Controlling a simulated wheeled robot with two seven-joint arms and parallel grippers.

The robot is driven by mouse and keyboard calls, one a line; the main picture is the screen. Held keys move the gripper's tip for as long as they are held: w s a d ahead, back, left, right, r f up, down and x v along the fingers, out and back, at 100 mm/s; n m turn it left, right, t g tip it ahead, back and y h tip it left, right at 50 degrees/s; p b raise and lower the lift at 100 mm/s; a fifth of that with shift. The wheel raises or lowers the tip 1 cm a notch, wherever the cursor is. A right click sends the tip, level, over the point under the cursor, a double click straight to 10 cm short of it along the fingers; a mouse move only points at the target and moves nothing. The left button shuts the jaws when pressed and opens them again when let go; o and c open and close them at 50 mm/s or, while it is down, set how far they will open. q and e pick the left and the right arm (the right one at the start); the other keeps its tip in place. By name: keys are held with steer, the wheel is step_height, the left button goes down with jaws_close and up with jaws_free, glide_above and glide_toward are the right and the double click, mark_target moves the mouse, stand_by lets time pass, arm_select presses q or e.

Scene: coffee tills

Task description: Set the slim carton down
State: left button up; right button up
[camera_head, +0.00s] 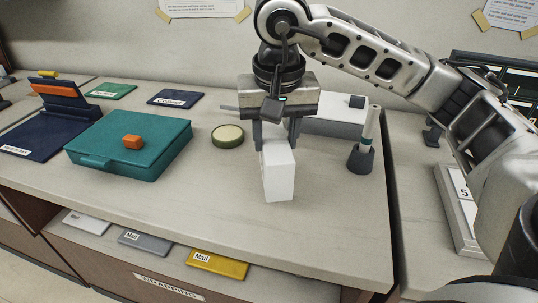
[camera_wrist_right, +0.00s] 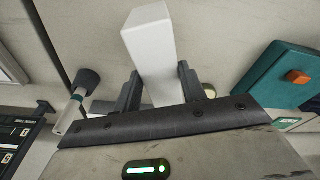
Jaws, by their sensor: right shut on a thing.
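The slim carton (camera_head: 279,175) is a plain white upright box at the middle of the counter in the head view. My right gripper (camera_head: 277,141) comes down from above and is shut on its upper part. In the right wrist view the carton (camera_wrist_right: 153,50) stands out between the two dark fingers of the right gripper (camera_wrist_right: 158,92). I cannot tell whether its bottom touches the counter (camera_head: 215,195). My left gripper does not show.
A teal case (camera_head: 130,150) with an orange block (camera_head: 132,142) lies to the left. A round green-rimmed tin (camera_head: 228,136) is near the carton's left. A dark holder with a white stick (camera_head: 361,158) stands at right, and a pale box (camera_head: 335,115) lies behind. The counter's front is clear.

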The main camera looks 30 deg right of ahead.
steer(key=shift+w+f, duration=0.7)
steer(key=shift+f, duration=0.1)
steer(key=shift+w+f, duration=0.2)
steer(key=shift+f, duration=1.55)
steer(key=shift+f, duration=0.15)
steer(key=o, duration=1.3)
steer(key=r, duration=0.4)
steer(key=s+r+p, duration=0.1)
steer(key=r, duration=0.3)
steer(key=a+r, duration=0.1)
steer(key=r, duration=0.3)
steer(key=shift+s+r, duration=0.15)
steer(key=shift+s, duration=0.2)
